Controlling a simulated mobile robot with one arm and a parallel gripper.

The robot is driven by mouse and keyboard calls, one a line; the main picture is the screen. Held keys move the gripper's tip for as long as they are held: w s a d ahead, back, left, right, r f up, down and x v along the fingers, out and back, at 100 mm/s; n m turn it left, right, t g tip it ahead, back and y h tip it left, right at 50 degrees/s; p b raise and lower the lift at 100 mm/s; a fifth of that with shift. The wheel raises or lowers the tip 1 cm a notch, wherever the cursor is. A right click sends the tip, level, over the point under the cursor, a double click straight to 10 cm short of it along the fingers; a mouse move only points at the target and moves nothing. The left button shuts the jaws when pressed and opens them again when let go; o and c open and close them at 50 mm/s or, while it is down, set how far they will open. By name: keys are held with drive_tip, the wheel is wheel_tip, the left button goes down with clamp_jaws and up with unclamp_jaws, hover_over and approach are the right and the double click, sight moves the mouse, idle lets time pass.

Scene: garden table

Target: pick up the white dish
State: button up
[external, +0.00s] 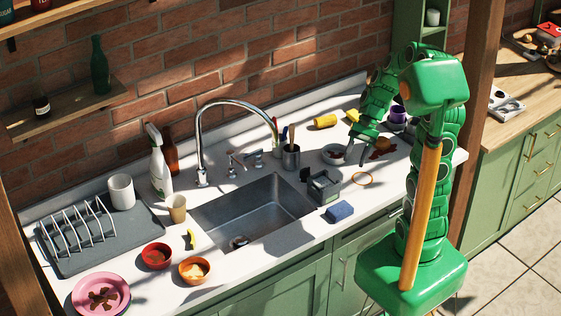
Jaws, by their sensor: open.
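My green arm reaches down over the counter from the right. My gripper (355,151) is open, at the dish's right side and partly in front of it. I cannot tell whether the fingers touch the dish or reach over its rim. Part of the dish's right side is hidden.
The sink (252,212) lies left of the dish. A grey caddy (323,187), a blue sponge (340,211) and a utensil cup (291,157) stand nearby. A brown-stained plate (383,150) is to the right.

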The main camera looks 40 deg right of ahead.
drive_tip(key=w+d+f+m+t+y, duration=0.2)
drive_tip(key=w+d+f+m+y, duration=0.3)
drive_tip(key=w, duration=0.3)
drive_tip(key=m+t, duration=0.4)
drive_tip(key=m, duration=0.1)
approach(336, 160)
drive_tip(key=shift+y, duration=0.3)
drive_tip(key=shift+d+f+x, duration=0.1)
drive_tip(key=shift+f+x, duration=0.05)
drive_tip(key=shift+x, duration=1.15)
drive_tip(key=shift+d+f+x, duration=0.1)
drive_tip(key=shift+f+x, duration=0.05)
drive_tip(key=shift+x, duration=1.15)
drive_tip(key=shift+f+x, duration=0.15)
drive_tip(key=shift+x, duration=1.1)
drive_tip(key=shift+w, duration=0.2)
drive_tip(key=shift+c, duration=0.5)
clamp_jaws()
